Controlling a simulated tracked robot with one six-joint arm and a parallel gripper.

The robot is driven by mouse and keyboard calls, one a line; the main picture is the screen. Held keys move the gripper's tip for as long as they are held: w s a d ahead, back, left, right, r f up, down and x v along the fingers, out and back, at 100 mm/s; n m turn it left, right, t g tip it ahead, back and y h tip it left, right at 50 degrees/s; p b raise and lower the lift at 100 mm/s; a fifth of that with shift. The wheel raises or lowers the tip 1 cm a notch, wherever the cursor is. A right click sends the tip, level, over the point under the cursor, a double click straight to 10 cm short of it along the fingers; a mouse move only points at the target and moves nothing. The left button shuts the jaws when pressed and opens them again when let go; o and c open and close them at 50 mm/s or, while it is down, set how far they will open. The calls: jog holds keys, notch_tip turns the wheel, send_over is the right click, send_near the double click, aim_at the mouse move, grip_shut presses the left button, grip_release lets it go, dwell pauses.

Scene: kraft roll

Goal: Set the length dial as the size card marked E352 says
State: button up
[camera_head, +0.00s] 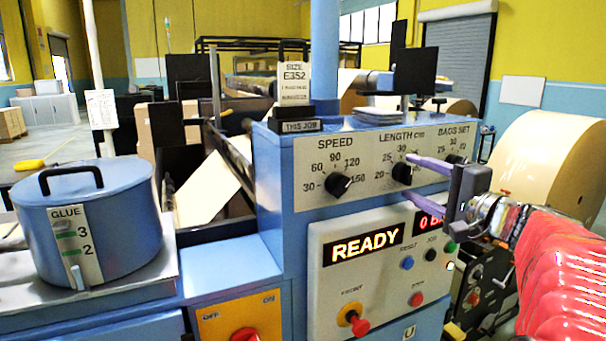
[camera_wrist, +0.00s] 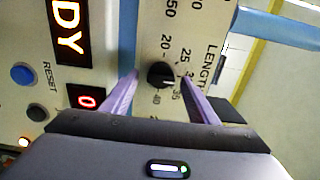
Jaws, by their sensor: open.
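The length dial (camera_head: 401,173) is a black knob under "LENGTH cm" on the machine's white upper panel. It shows in the wrist view (camera_wrist: 158,75) with numbers from 20 to 40 around it. A pale mark on it seems to face near 35; I cannot read it exactly. My gripper (camera_head: 411,177) is open, its purple fingers on either side of the dial. In the wrist view the fingertips (camera_wrist: 161,74) straddle the knob; contact is unclear. The size card (camera_head: 294,84) marked E352 stands above a "THIS JOB" plate; its small lines are unreadable.
The speed dial (camera_head: 340,184) is left of the length dial and the bags set dial (camera_head: 455,158) right, close behind my gripper. Below are the READY display (camera_head: 361,248), buttons and a red knob (camera_head: 358,325). A blue glue pot (camera_head: 90,220) stands left.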

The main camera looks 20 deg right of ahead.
jog(key=shift+c, duration=0.5)
jog(key=c, duration=0.9)
jog(key=shift+c, duration=0.2)
jog(key=shift+f+m, duration=0.1)
jog(key=shift+m, duration=0.2)
jog(key=m, duration=0.3)
jog(key=shift+m, duration=0.4)
jog(key=shift+f+m, duration=0.15)
jog(key=shift+m, duration=2.15)
